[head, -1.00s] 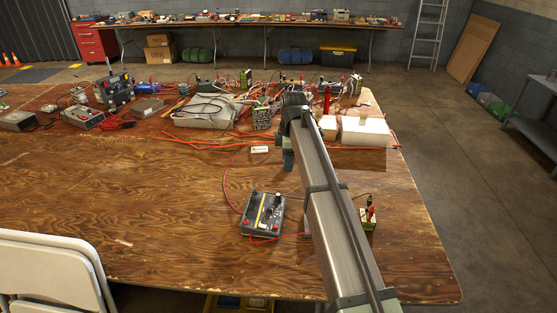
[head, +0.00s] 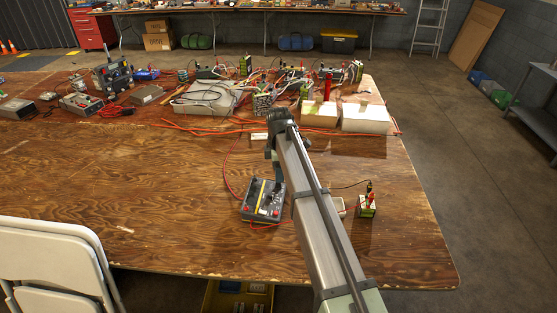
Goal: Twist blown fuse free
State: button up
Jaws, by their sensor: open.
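A grey device box (head: 254,206) with a yellow stripe, red and black terminals and red wires stands on the wooden table. My arm comes in from the lower right. My gripper (head: 275,178) is at its far end, pointing down just above or behind the box's far right corner; I cannot tell whether it touches. The jaws are open but small and dark here, with nothing visible held. I cannot pick out the blown fuse; it is too small or hidden by my arm.
A small green-yellow block (head: 367,206) with red and black terminals stands right of my arm, beside a partly hidden pale box (head: 338,206). Wires, instruments and two white boxes (head: 364,119) crowd the table's far side. The front left of the table (head: 120,190) is clear.

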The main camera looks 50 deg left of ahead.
jog(key=shift+f, duration=1.85)
jog(key=shift+c, duration=0.3)
jog(key=c, duration=0.8)
jog(key=shift+n, duration=1.1)
jog(key=shift+c, duration=0.2)
jog(key=shift+n, duration=1)
jog(key=shift+n, duration=0.3)
